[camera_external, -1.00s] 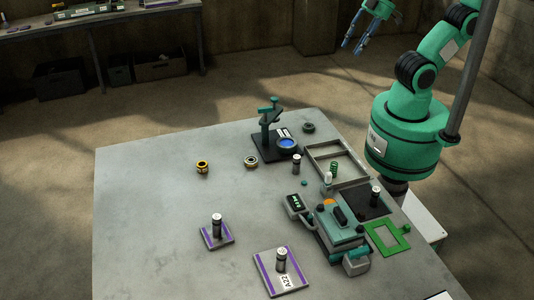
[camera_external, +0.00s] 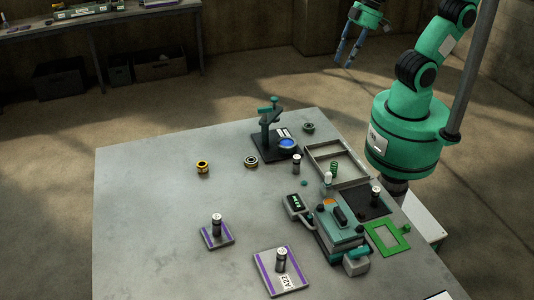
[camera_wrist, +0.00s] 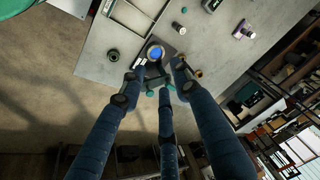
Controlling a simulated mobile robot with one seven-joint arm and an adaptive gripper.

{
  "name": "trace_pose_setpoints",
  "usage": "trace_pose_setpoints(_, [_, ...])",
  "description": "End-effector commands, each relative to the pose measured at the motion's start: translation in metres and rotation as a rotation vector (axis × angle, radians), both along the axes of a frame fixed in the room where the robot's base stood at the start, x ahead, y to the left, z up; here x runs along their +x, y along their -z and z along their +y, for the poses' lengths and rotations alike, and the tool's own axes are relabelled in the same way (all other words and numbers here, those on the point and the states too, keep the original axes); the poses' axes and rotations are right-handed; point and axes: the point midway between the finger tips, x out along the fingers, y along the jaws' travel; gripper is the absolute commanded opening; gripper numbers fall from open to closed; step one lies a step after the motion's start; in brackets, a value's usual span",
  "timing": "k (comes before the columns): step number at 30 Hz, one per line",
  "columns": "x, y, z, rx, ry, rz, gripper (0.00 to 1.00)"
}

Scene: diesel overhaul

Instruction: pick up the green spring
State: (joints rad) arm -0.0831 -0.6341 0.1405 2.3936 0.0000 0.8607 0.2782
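The green spring (camera_external: 334,167) stands upright inside the grey rectangular tray (camera_external: 352,159) on the right part of the table. A small white-topped part (camera_external: 327,178) stands close by at the tray's near-left edge. My gripper (camera_external: 343,64) is in the air beyond the table's far edge, well away from the spring, with its blue fingers pointing down. In the wrist view its fingers (camera_wrist: 158,84) are spread apart with nothing between them. I cannot make out the spring in the wrist view; part of a tray (camera_wrist: 140,10) shows at the top edge.
A black stand with a blue disc (camera_external: 287,143) is left of the tray. A teal machine (camera_external: 340,230) and a green frame (camera_external: 388,238) are nearer the camera. Rings and small cylinders on plates stand around.

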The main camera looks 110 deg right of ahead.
Motion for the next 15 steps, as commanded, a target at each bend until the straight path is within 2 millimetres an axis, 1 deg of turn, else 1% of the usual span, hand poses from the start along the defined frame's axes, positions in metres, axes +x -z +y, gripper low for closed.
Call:
trace_pose_setpoints(1, [0.01, 0.01, 0.009, 0.018, 0.032, 0.034, 0.32])
trace_pose_setpoints(6, [0.041, 0.048, 0.038, 0.072, 0.177, 0.13, 0.32])
trace_pose_setpoints(8, [0.05, 0.064, 0.049, 0.085, 0.23, 0.163, 0.32])
trace_pose_setpoints(11, [0.062, 0.092, 0.068, 0.1, 0.32, 0.22, 0.32])
trace_pose_setpoints(15, [0.073, 0.135, 0.095, 0.109, 0.447, 0.288, 0.32])
